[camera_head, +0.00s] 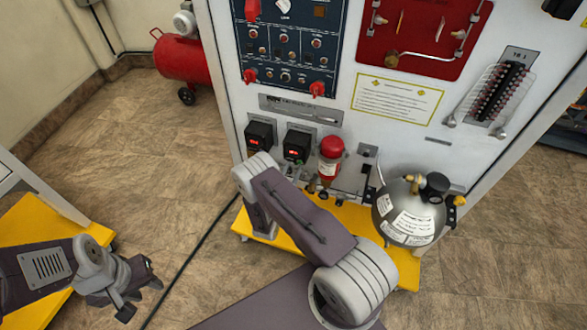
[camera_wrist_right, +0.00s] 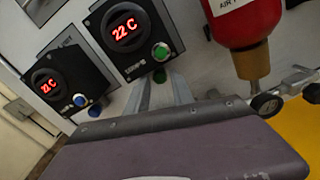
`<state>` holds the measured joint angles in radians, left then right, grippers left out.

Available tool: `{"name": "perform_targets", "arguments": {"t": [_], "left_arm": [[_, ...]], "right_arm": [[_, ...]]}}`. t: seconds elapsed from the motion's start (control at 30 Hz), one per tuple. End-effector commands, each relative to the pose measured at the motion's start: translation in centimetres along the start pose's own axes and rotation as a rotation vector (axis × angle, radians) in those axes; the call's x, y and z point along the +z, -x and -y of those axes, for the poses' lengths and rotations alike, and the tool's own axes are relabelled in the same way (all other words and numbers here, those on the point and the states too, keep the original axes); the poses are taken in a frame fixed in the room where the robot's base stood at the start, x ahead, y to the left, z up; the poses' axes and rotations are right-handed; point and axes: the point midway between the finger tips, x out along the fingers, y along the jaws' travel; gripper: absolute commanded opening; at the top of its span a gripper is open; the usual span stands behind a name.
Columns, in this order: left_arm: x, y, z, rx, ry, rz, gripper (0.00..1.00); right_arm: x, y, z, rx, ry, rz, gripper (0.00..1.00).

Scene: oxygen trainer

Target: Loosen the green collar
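The green collar (camera_wrist_right: 159,77) is a small green piece below the right-hand black temperature box in the right wrist view. A green knob (camera_wrist_right: 161,51) sits on that box's face. My right gripper (camera_wrist_right: 159,86) reaches up to the collar, with one pale grey finger on each side of it and a gap between them. I cannot tell whether the fingers touch it.
A second black box (camera_wrist_right: 67,81) has a blue knob and a blue collar (camera_wrist_right: 95,111) close by on the left. A red cylinder (camera_head: 331,158) and a silver tank (camera_head: 409,213) stand to the right. A yellow base (camera_head: 262,233) lies below the panel.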

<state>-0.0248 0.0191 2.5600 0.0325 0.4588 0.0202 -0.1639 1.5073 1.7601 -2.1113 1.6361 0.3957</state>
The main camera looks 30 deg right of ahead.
Motion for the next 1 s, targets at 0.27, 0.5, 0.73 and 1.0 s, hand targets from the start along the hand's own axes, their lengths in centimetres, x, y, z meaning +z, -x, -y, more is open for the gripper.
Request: {"name": "perform_targets", "arguments": {"t": [0.27, 0.5, 0.73, 1.0], "left_arm": [[0.0, -0.01, 0.0, 0.0, 0.0, 0.0, 0.36], [0.0, 0.0, 0.0, 0.0, 0.0, 0.0, 0.36], [-0.02, 0.13, 0.0, 0.0, 0.0, 0.0, 0.36], [-0.02, 0.15, 0.0, 0.0, 0.0, 0.0, 0.36]], "right_arm": [[0.05, -0.27, 0.02, -0.001, 0.0, 0.0, 0.26], [0.05, -0.24, 0.02, -0.001, 0.006, 0.0, 0.0], [0.05, -0.22, 0.05, -0.001, 0.282, -0.001, 0.0], [0.02, -0.22, 0.08, -0.001, 0.499, -0.001, 0.0]]}}
